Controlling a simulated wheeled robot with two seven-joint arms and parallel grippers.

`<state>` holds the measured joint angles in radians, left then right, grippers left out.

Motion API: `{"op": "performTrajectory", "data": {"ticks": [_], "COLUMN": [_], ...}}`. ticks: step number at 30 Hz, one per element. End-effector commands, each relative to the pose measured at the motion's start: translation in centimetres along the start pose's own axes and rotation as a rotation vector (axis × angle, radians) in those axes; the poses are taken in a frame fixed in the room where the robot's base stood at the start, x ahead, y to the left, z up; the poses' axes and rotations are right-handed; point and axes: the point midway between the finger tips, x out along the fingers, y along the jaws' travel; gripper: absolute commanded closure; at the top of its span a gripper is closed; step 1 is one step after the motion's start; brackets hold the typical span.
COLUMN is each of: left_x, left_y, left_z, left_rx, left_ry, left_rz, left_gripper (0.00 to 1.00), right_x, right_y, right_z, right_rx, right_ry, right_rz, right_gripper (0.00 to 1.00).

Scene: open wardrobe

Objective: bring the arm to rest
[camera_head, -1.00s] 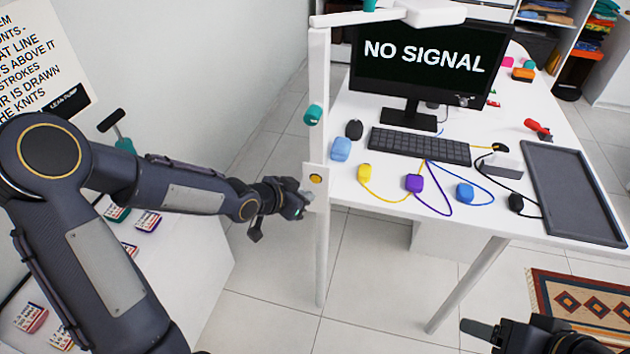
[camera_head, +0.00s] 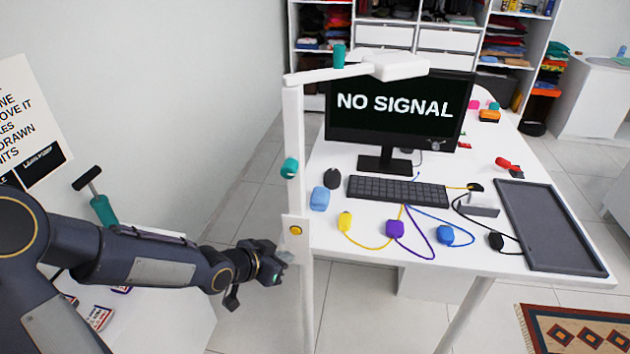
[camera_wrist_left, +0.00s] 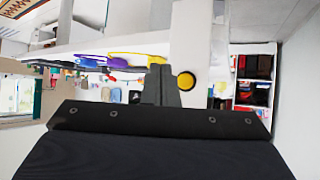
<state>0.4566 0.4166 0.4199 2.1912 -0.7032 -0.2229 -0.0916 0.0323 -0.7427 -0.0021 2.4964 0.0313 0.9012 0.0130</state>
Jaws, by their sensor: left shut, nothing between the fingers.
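My left arm comes in from the left in the head view. Its gripper (camera_head: 284,262) is shut and empty, just left of a white post (camera_head: 306,318) with a round yellow button (camera_head: 296,230). In the left wrist view the closed fingers (camera_wrist_left: 160,82) stand upright, with the yellow button (camera_wrist_left: 186,80) just to their right. I cannot tell whether the fingertips touch the post. My right gripper does not show now.
A white desk (camera_head: 345,265) holds a monitor (camera_head: 395,105), a keyboard (camera_head: 398,190), colored mice and a dark tray (camera_head: 550,225). A low white surface with small boxes lies at the lower left. Shelves stand at the back. A patterned rug (camera_head: 575,330) lies lower right.

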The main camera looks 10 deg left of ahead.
Motion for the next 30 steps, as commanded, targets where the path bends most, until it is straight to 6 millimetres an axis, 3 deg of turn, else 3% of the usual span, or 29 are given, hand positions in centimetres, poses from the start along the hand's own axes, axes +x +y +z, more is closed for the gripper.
{"op": "performTrajectory", "data": {"ticks": [4,7,13,18,21,25,30], "left_x": [-0.7,-3.0,-12.1,-19.4,-22.3,-24.4,-25.3], "left_y": [-0.3,-0.9,-1.2,2.1,4.8,7.8,9.6], "left_z": [0.0,0.2,1.7,3.9,5.2,6.3,6.8], "left_rx": [-0.001,-0.019,-0.183,-0.419,-0.542,-0.651,-0.703], "left_ry": [-0.02,-0.081,-0.25,-0.317,-0.328,-0.332,-0.335], "left_rz": [-0.019,-0.077,-0.248,-0.285,-0.246,-0.175,-0.124], "left_gripper": [1.0,1.0,1.0,1.0,1.0,1.0,1.0], "right_x": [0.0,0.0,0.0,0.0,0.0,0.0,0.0], "right_y": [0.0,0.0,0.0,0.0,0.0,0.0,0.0], "right_z": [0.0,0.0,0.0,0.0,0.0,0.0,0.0], "right_rx": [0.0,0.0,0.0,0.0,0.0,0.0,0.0], "right_ry": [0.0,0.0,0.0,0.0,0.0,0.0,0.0], "right_rz": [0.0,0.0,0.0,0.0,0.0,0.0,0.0], "right_gripper": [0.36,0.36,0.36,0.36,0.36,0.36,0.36]}}
